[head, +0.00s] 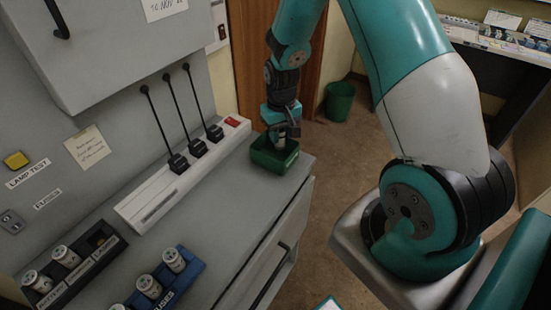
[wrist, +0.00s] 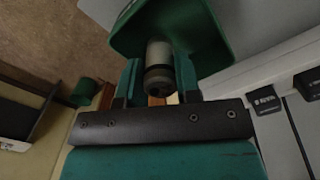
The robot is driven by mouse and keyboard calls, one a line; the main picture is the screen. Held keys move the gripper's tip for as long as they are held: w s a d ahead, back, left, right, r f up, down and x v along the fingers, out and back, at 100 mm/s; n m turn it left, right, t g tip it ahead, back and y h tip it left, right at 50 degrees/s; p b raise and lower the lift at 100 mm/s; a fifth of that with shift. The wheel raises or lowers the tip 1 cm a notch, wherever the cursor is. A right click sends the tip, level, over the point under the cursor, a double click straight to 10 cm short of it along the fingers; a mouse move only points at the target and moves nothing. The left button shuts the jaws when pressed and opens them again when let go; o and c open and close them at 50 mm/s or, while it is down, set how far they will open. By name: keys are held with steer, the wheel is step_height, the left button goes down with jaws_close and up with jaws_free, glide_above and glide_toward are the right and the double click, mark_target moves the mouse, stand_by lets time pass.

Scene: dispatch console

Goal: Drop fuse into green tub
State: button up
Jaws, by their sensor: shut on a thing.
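The green tub (head: 263,158) stands at the far right end of the grey console top. My gripper (head: 281,135) is right over the tub, pointing down. In the wrist view my gripper (wrist: 158,85) is shut on the fuse (wrist: 158,54), a pale cylinder with a dark band and dark end. The tub (wrist: 205,30) shows just beyond the fuse in the wrist view. The fuse's far end is at or inside the tub's opening; I cannot tell whether it touches the tub's floor.
A white power strip (head: 150,205) with several black plugs runs beside the tub. A blue fuse rack (head: 185,262) and a black fuse holder (head: 100,232) hold more fuses at the front left. A green bin (head: 340,100) stands on the floor behind.

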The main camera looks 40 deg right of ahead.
steer(key=shift+f, duration=0.15)
steer(key=o, duration=1)
step_height(320, 180, up, 18)
steer(key=b, duration=0.3)
steer(key=shift+f, duration=0.25)
steer(key=s+a+r+n+y, duration=0.1)
steer(key=s+a+n, duration=0.2)
steer(key=s+a, duration=0.4)
steer(key=s+a+r+n+y, duration=0.1)
steer(key=s+a+n, duration=0.2)
steer(key=s+a, duration=0.4)
steer(key=s+a+r+n+y, duration=0.1)
steer(key=s+a+n+y, duration=0.1)
steer(key=s+a, duration=0.6)
steer(key=shift+s+a+n+b, duration=0.1)
steer(key=shift+a+n+b, duration=0.2)
steer(key=shift+n, duration=0.2)
